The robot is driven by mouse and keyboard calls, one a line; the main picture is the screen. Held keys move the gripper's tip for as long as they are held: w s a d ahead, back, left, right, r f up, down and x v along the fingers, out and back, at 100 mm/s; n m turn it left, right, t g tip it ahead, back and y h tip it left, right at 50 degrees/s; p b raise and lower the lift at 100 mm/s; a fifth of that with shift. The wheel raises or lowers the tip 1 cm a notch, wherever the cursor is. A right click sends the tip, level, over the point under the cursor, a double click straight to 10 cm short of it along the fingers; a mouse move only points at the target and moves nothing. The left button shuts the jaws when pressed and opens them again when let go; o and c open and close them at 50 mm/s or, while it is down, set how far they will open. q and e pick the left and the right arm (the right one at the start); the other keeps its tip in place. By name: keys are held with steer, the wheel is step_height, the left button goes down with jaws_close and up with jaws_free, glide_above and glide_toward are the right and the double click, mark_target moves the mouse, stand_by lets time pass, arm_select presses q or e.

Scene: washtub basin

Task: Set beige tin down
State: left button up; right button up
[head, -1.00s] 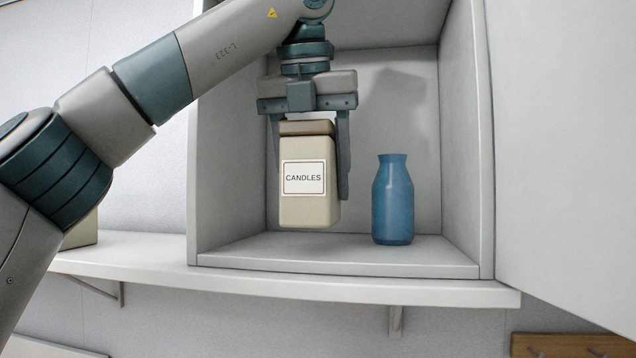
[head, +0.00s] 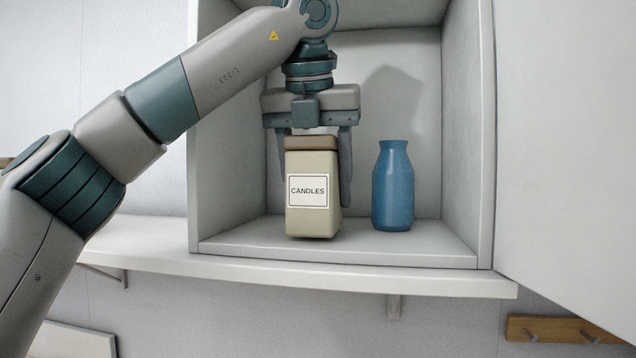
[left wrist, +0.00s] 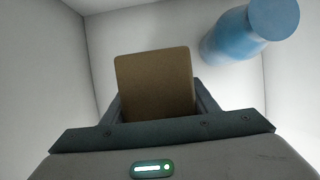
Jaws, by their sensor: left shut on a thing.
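The beige tin (head: 313,218) has a brown lid and a white label reading CANDLES. It is upright inside the open cabinet, left of the blue bottle. My left gripper (head: 315,195) points down from above and is shut on the tin, one finger on each side. The tin's base looks at or very near the cabinet floor; I cannot tell whether it touches. In the left wrist view the tin's brown lid (left wrist: 155,85) lies between the fingers. My right gripper does not show.
A blue bottle (head: 393,190) stands on the cabinet floor (head: 420,245), right of the tin with a narrow gap. Cabinet walls close in at left, right and back. A white shelf (head: 330,275) runs below. A wooden peg rail (head: 560,330) is at lower right.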

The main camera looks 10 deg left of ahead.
arm_select(q)
steer(key=shift+f, duration=0.15)
steer(key=shift+s, duration=0.1)
steer(key=shift+f, duration=0.2)
steer(key=o, duration=1.3)
steer(key=shift+r, duration=0.2)
steer(key=shift+r, duration=0.1)
